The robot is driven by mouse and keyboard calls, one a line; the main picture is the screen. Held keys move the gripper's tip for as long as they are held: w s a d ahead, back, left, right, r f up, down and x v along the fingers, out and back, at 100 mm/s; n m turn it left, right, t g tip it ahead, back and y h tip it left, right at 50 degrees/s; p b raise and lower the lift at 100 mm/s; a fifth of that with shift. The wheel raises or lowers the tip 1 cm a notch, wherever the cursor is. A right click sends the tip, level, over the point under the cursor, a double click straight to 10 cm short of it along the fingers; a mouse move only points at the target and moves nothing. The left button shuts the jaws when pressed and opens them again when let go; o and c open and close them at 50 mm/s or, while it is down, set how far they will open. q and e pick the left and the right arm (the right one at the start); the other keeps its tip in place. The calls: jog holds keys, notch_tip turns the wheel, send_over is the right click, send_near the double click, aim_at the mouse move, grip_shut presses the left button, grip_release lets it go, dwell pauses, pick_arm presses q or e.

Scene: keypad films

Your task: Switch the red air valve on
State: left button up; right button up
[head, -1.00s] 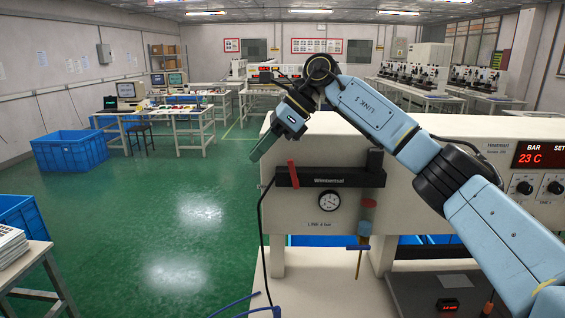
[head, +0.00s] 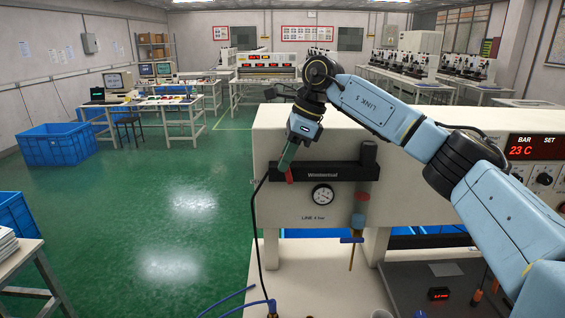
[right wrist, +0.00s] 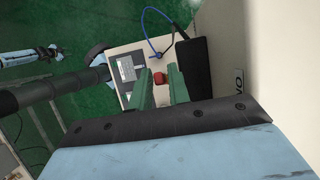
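The red air valve (head: 289,176) is a small red lever at the left end of a black bar (head: 325,172) on the cream machine front. My right gripper (head: 288,158) is over it from above, its green fingers pointing down. They hide the valve's upper part in the head view. In the right wrist view the red valve (right wrist: 159,78) shows between the two green fingers (right wrist: 160,88), which are apart with gaps beside it. I cannot tell whether either finger touches it. My left gripper is not seen in the head view.
A round gauge (head: 322,195) sits below the bar, with a red and blue fitting (head: 359,218) to its right. A black hose hangs from the bar's left end. A blue hose (head: 262,303) lies below. Open green floor lies left of the machine.

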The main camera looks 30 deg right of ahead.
jog(key=shift+x, duration=1.1)
grip_shut()
jog(key=shift+s+d+f+t+y+b, duration=0.1)
jog(key=shift+s+d+t+y+b, duration=0.2)
jog(key=shift+y+b, duration=0.65)
jog(key=shift+d+r+t+y+b, duration=0.15)
jog(key=shift+r+t+y+b, duration=0.2)
jog(key=shift+b, duration=0.35)
grip_release()
